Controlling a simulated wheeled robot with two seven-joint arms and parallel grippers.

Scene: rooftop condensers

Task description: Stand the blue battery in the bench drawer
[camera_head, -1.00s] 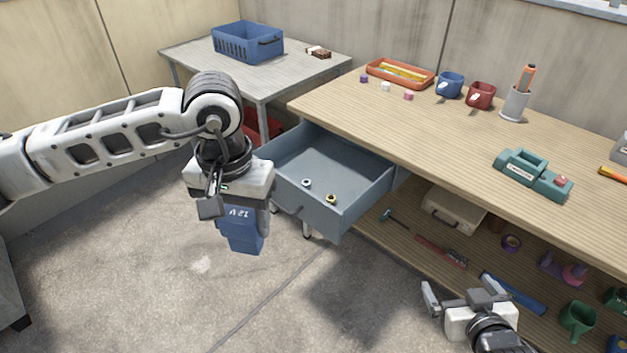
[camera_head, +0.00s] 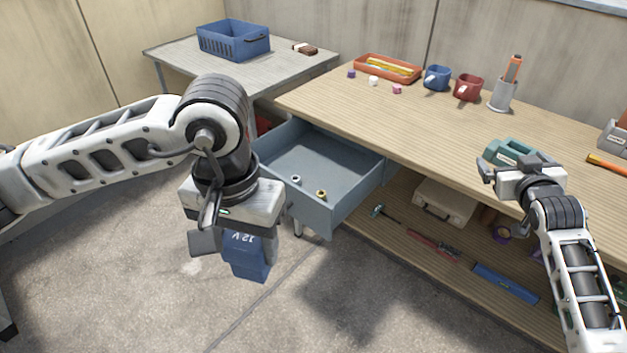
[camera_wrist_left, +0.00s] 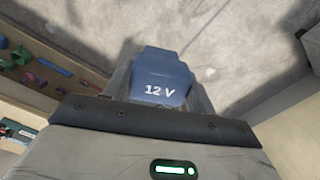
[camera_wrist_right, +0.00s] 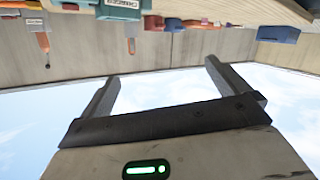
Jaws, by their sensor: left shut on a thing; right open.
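The blue battery (camera_head: 248,262), marked 12 V, hangs below my left gripper (camera_head: 228,240), which is shut on it. It also shows between the fingers in the left wrist view (camera_wrist_left: 162,78). It is in the air over the floor, to the left of and in front of the drawer.
The wooden bench (camera_head: 420,140) carries an orange tray (camera_head: 388,68), blue mug (camera_head: 436,78), red mug (camera_head: 468,88), pen cup (camera_head: 503,95) and a teal device (camera_head: 505,150). A blue basket (camera_head: 233,42) stands on the grey side table. The lower shelf holds a case (camera_head: 445,200) and tools.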

